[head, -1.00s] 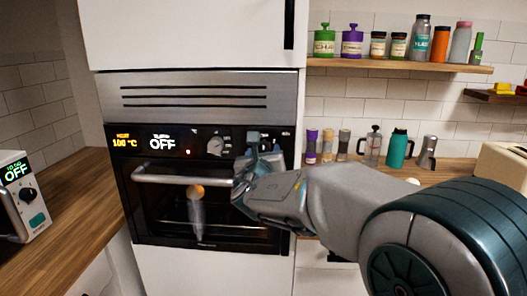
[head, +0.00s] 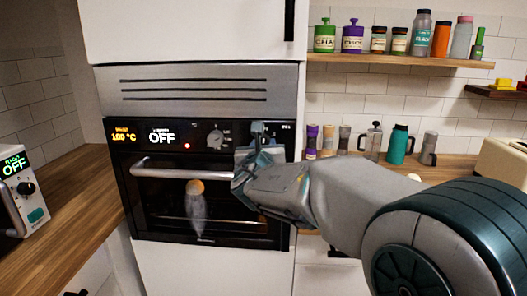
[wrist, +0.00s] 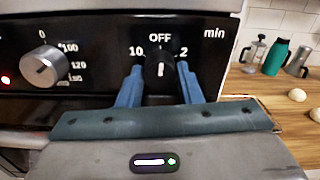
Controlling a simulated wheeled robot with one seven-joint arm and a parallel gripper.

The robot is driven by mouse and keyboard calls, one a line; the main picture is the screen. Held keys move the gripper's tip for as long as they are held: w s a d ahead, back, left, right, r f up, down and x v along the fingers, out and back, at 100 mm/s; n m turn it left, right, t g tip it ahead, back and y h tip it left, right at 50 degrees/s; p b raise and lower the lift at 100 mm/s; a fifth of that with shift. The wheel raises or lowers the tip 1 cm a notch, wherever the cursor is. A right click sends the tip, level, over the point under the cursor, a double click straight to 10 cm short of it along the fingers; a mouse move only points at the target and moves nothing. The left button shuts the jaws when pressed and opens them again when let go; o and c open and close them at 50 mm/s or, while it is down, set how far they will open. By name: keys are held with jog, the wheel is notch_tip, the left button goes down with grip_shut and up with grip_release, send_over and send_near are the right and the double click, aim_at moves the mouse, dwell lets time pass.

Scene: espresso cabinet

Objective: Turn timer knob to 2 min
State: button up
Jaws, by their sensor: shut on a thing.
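The timer knob (wrist: 160,69) is a dark round knob on the oven's black panel, with a white pointer line standing upright towards the OFF mark. The 2 mark is just right of it, the 10 mark left, and "min" further right. My gripper (wrist: 160,88) has one blue finger on each side of the knob and is shut on it. In the head view my gripper (head: 259,142) is at the panel's right end and covers most of the knob. The oven's timer display (head: 161,137) reads OFF.
A silver temperature knob (wrist: 44,66) sits left of the timer knob. The oven handle (head: 180,169) runs below the panel. A small appliance (head: 24,190) stands on the left counter. Flasks and jars (head: 398,145) stand on the right counter.

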jog(key=m+b, duration=1)
jog(key=b, duration=0.3)
jog(key=shift+a+m+b, duration=0.1)
jog(key=shift+m+b, duration=0.2)
jog(key=o, duration=1)
jog(key=shift+s, duration=0.1)
jog(key=s, duration=1.3)
jog(key=shift+s+a+b, duration=0.2)
jog(key=shift+s+b, duration=0.1)
jog(key=shift+s, duration=0.05)
